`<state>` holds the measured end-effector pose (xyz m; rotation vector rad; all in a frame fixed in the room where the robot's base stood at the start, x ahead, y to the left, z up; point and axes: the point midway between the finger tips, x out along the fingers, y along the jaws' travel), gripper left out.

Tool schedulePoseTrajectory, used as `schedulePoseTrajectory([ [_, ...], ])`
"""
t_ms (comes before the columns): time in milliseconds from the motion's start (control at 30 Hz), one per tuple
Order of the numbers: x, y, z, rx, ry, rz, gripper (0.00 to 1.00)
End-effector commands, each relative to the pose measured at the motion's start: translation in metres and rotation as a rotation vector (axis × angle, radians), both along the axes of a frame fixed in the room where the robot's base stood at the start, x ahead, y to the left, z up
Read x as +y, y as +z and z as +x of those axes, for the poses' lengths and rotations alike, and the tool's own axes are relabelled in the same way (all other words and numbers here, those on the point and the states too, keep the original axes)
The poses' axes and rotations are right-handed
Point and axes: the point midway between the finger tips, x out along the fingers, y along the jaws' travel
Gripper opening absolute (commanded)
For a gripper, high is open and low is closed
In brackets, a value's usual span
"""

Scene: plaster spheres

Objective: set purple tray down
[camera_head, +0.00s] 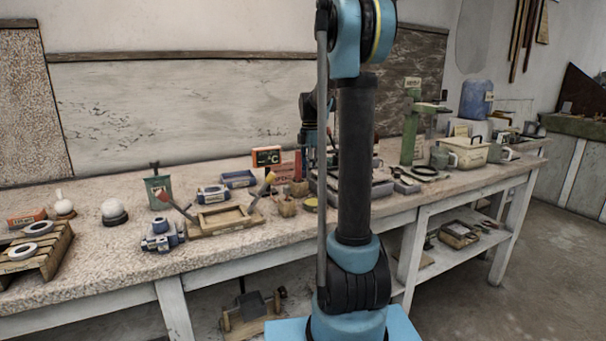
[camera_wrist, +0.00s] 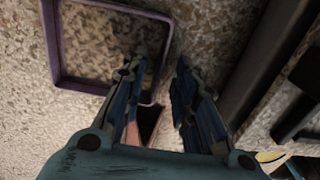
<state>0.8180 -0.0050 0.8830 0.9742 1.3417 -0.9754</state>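The purple tray (camera_wrist: 97,88) shows in the upper left of the wrist view as a thin-rimmed square frame, with speckled surface seen inside it. I cannot tell whether its underside touches the bench. My gripper (camera_wrist: 160,63) has its two fingers apart. The tray's right wall runs between the fingertips, with a visible gap on either side. The left finger covers part of the tray's near right corner. In the head view my arm hides the gripper, and I cannot make out the purple tray there.
The speckled bench (camera_head: 120,262) holds a wooden frame (camera_head: 222,218), a green pot (camera_head: 159,190), white spheres and a slatted rack (camera_head: 40,256) to the left. A green machine (camera_head: 411,135) and a cream box (camera_head: 468,152) stand right. A dark bar (camera_wrist: 262,62) lies right of my fingers.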

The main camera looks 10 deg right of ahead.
Motion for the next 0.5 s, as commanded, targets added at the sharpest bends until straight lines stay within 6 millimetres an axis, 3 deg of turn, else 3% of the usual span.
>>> schedulePoseTrajectory([
  [133,-0.0001,0.0002,0.0001,0.0,0.0,0.0,0.27],
  [267,-0.0001,0.0002,0.0001,0.0,0.0,0.0,0.0],
  [500,-0.0001,0.0004,0.0001,0.0,0.0,0.0,0.0],
])
